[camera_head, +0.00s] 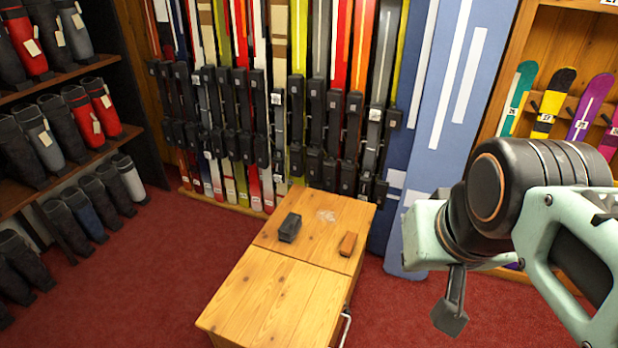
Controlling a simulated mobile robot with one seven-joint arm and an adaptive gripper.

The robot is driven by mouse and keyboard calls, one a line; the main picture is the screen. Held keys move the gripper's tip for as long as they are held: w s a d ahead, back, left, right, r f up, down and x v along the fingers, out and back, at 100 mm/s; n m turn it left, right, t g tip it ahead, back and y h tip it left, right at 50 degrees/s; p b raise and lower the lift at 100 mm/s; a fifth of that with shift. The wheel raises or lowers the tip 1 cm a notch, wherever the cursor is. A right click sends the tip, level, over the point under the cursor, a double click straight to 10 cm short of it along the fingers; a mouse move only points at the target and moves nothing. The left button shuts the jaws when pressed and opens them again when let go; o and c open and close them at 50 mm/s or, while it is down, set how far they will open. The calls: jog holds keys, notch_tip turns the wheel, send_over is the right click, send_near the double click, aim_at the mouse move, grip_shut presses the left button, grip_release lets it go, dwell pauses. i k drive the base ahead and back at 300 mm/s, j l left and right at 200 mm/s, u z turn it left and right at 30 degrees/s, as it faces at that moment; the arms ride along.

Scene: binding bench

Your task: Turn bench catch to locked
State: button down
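The wooden bench (275,300) stands on the red carpet in the middle. A pale metal bar (346,326) shows low on its right side, partly cut off by the picture's bottom edge. I cannot tell whether this bar is the bench catch or which position the catch is in. My gripper (451,312) hangs in the air to the right of the bench, apart from it. Only a dark finger part shows below my arm, so its opening is not clear.
A black block (290,228), an orange-brown block (348,244) and a small clear item (326,215) lie on the bench's far part. Skis (337,60) line the back wall. Boot shelves (62,165) stand left, and a board rack (560,75) stands right. Carpet left of the bench is clear.

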aim_at(346, 311)
jog(key=k+l+u, duration=0.45)
jog(key=k+l, duration=0.15)
jog(key=k+l+u, duration=0.4)
jog(key=k+l, duration=0.2)
jog(key=k, duration=0.1)
